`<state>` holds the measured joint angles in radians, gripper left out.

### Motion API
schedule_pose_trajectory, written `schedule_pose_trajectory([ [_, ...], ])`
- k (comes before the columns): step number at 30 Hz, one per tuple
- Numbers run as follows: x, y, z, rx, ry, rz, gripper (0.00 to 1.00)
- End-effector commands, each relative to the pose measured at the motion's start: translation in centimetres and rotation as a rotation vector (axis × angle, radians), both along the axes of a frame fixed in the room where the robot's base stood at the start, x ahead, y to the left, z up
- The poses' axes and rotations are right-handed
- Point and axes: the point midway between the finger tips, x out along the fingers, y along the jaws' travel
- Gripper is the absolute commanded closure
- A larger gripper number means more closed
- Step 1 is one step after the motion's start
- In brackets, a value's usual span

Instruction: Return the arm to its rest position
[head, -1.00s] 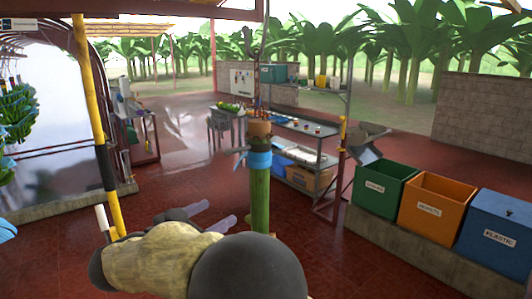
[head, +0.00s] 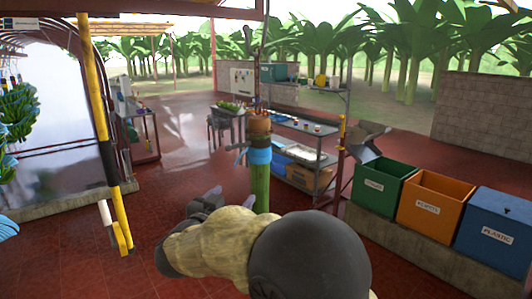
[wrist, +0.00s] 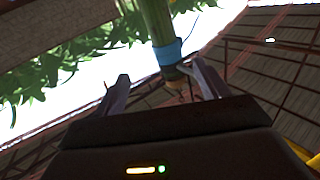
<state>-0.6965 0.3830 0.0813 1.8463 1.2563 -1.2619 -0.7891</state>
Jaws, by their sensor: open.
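My arm (head: 305,255) reaches in from the bottom of the head view, and my gripper (head: 228,196) is at its left end, beside the lower stem. The gripper is open, with nothing seen between its fingers. A green stem (head: 260,190) with a brown top and a blue band (head: 258,154) hangs upright in the middle; its lower end is hidden behind my arm. In the wrist view the stem (wrist: 157,22) shows beyond my open fingers (wrist: 160,72), with its blue band (wrist: 167,53). I cannot tell how far it is from the fingertips.
A yellow and black pole (head: 108,155) stands left of my gripper. Green (head: 383,190), orange (head: 433,207) and blue (head: 495,232) bins are at the right. A metal shelf (head: 300,135) stands behind the stem. Banana bunches (head: 18,110) hang at far left. Red floor is clear between.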

Motion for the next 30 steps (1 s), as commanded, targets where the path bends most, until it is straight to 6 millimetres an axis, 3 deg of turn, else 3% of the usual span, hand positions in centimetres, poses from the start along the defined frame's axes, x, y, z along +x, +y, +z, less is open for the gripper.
schedule_pose_trajectory([
  [3, 1.6, -1.9, -1.2, 0.008, 0.037, 0.117, 0.27],
  [7, 2.2, -3.9, -3.5, 0.019, 0.127, 0.257, 0.27],
  [14, 0.0, -8.3, -9.9, 0.046, 0.397, 0.433, 0.27],
  [20, -5.9, -13.5, -16.5, 0.089, 0.719, 0.488, 0.27],
  [24, -12.0, -17.6, -20.8, 0.126, 0.970, 0.468, 0.27],
  [30, -20.5, -22.4, -24.5, 0.173, 1.270, 0.387, 0.27],
])
